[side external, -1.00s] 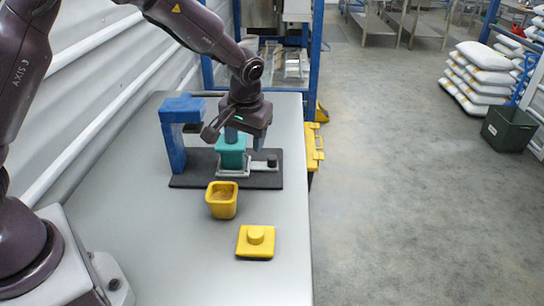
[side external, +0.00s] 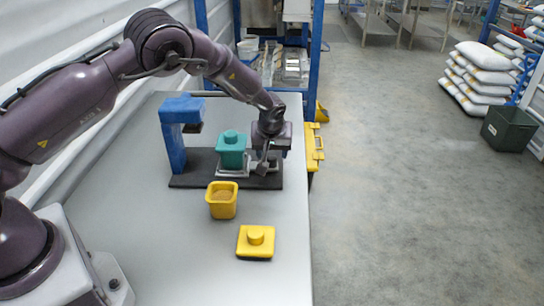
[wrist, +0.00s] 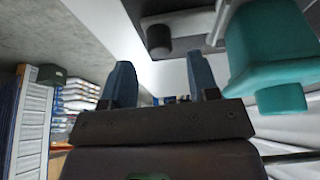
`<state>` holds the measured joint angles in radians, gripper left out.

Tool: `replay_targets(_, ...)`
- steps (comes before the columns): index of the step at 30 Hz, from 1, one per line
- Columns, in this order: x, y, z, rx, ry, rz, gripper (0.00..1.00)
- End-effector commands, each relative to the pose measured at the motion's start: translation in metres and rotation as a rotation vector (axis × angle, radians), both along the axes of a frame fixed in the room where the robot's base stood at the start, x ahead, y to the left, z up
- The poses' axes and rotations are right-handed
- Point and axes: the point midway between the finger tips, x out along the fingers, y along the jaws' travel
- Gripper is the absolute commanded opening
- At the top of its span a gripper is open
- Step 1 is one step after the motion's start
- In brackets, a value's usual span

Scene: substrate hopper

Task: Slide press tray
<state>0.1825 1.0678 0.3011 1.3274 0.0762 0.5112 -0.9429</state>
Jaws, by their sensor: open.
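The press has a blue frame (side external: 172,135) on a dark base plate (side external: 192,173). Its light grey tray (side external: 230,173) lies on the plate, with a teal lidded container (side external: 231,150) standing upright on it. In the wrist view the tray's handle (wrist: 195,22) carries a dark knob (wrist: 159,40), and the teal container (wrist: 268,48) is to its right. My gripper (side external: 265,166) is low at the tray's right end, beside the container. In the wrist view my gripper (wrist: 162,78) is open and empty, its fingers on either side of the knob's line; contact cannot be told.
A yellow cup (side external: 222,200) with brown contents stands in front of the base plate. A yellow lid (side external: 256,241) lies nearer the front. A yellow case (side external: 314,147) is at the table's right edge. The table's (side external: 150,240) front left is clear.

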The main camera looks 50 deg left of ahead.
Motion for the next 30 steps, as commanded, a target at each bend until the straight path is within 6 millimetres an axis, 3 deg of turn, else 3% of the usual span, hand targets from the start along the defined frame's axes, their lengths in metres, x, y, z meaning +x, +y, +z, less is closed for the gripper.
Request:
replay_targets(6, 0.007, 0.008, -0.026, -0.001, -0.001, 0.000, 0.55)
replay_targets(17, 0.009, 0.010, -0.032, -0.001, -0.001, 0.000, 0.55)
replay_targets(18, 0.009, 0.010, -0.031, -0.001, -0.001, 0.000, 0.52)
replay_targets(25, 0.009, 0.009, -0.031, -0.001, -0.001, 0.000, 0.00)
replay_targets(30, 0.007, 0.012, -0.031, 0.000, 0.001, 0.000, 0.00)
